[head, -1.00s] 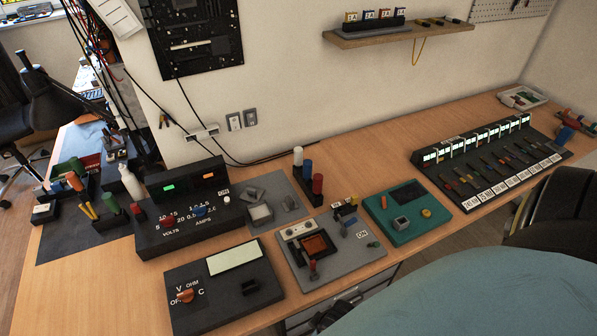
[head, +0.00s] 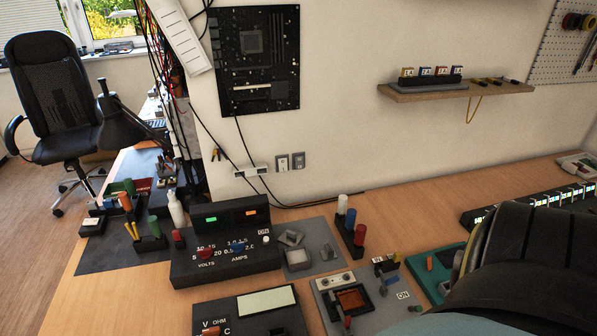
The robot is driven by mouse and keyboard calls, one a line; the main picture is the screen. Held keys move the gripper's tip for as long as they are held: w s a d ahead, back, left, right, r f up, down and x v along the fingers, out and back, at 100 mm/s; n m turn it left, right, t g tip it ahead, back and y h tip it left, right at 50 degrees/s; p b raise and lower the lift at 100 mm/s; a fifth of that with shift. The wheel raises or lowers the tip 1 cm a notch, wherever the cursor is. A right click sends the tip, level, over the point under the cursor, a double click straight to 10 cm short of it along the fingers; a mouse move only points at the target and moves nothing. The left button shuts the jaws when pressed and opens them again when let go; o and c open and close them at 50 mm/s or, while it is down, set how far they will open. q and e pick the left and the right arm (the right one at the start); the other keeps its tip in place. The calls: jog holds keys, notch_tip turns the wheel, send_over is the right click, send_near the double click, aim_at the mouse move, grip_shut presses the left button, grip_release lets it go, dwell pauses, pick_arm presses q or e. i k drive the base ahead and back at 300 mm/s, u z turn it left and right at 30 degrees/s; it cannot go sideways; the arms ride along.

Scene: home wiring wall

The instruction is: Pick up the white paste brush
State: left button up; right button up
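Three upright cylinders, one white (head: 342,205), one blue (head: 350,219) and one red (head: 359,235), stand in a row in a dark holder (head: 342,231) on the bench behind the grey-based unit. The white one is the farthest back. It may be the handle of the white paste brush, but no bristles show. A white bottle (head: 176,210) stands farther left, beside the power supply. Neither gripper shows in the head view. A large dark rounded part, apparently of my arm, fills the lower right and hides part of the bench.
A power supply (head: 226,268) stands left of the holder, with a meter (head: 262,303) in front of it. A grey-based unit (head: 326,288) lies in front of the holder. A wall shelf (head: 455,92) is above. Bare wood (head: 410,203) lies right of the holder.

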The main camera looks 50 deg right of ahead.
aim_at(342, 199)
jog(key=u, duration=0.15)
jog(key=i, duration=0.3)
jog(key=z, duration=2.25)
